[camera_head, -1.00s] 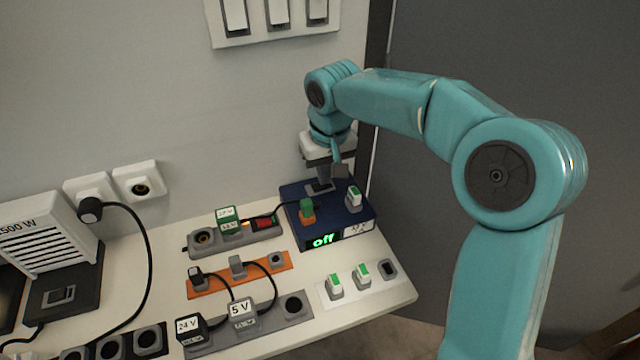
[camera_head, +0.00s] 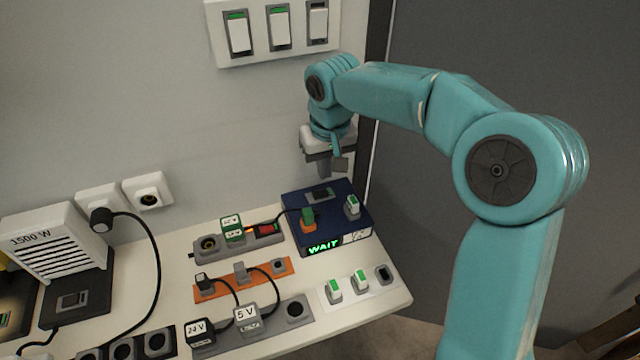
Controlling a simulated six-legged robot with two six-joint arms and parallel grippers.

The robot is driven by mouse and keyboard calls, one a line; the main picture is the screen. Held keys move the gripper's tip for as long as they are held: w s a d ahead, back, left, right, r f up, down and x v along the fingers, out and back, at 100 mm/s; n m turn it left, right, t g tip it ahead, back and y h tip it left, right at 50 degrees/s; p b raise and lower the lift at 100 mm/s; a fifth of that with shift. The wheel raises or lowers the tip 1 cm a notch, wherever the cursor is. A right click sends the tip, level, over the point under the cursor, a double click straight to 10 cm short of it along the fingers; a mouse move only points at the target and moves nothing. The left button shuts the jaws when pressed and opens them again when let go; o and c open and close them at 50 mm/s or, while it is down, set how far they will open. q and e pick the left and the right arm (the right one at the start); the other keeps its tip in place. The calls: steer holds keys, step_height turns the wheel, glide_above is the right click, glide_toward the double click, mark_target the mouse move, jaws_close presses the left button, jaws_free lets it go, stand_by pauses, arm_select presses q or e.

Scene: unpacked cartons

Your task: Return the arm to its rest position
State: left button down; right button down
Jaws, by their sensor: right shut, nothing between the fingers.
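My right arm, teal, comes in from the right and bends over the far side of the table. Its gripper (camera_head: 325,172) points down, shut and empty, a little above the back of a dark blue box (camera_head: 334,222). The box's front display (camera_head: 324,246) reads "WAIT" in green. On its top are a dark rocker switch (camera_head: 320,194) below the gripper, an orange and green plug (camera_head: 308,219) with a black cable, and a white and green switch (camera_head: 352,206). The gripper looks clear of the box. My left gripper is out of view.
The white table (camera_head: 392,303) holds a power strip (camera_head: 208,246), an orange strip (camera_head: 222,287), 24 V (camera_head: 200,333) and 5 V (camera_head: 248,318) adapters, and a 1500 W heater (camera_head: 55,243). Wall switches (camera_head: 280,28) hang above. A dark grey panel (camera_head: 500,60) stands behind my arm.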

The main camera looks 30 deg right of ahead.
step_height(320, 180, up, 2)
steer(key=shift+r+p, duration=0.2)
steer(key=shift+p, duration=0.6)
steer(key=shift+s, duration=0.1)
